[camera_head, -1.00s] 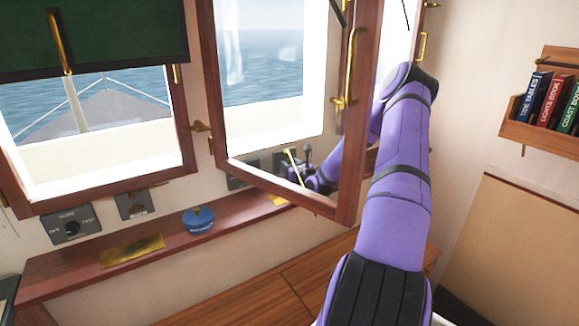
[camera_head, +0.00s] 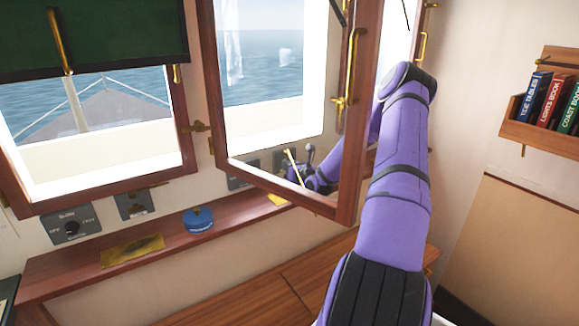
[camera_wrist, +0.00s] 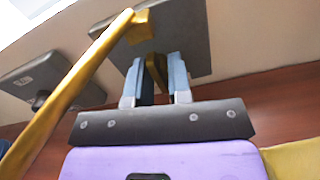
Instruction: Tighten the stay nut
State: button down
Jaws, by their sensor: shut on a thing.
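In the wrist view my gripper (camera_wrist: 156,68) has its two blue-grey fingers closed on a small brass piece, which looks like the stay nut (camera_wrist: 154,76). Most of the nut is hidden between the fingers. A long brass stay bar (camera_wrist: 82,78) slants from the lower left up to a brass block (camera_wrist: 143,25) beside the fingertips. In the head view the stay bar (camera_head: 293,165) shows through the glass of the open window (camera_head: 348,150). My purple wrist is seen through that pane, and the grip itself is too small there to judge.
The swung-out wooden window frame stands between the head camera and my gripper. Below it runs a wooden shelf (camera_head: 75,270) with a blue tin (camera_head: 198,221) and a yellow cloth (camera_head: 132,251). Grey panels (camera_wrist: 185,45) are on the wall behind my fingers. A bookshelf (camera_head: 545,120) hangs at right.

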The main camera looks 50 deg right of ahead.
jog(key=c, duration=1.1)
grip_release()
jog(key=shift+o, duration=0.2)
jog(key=v, duration=1)
jog(key=shift+s+a, duration=0.1)
jog(key=shift+s, duration=0.25)
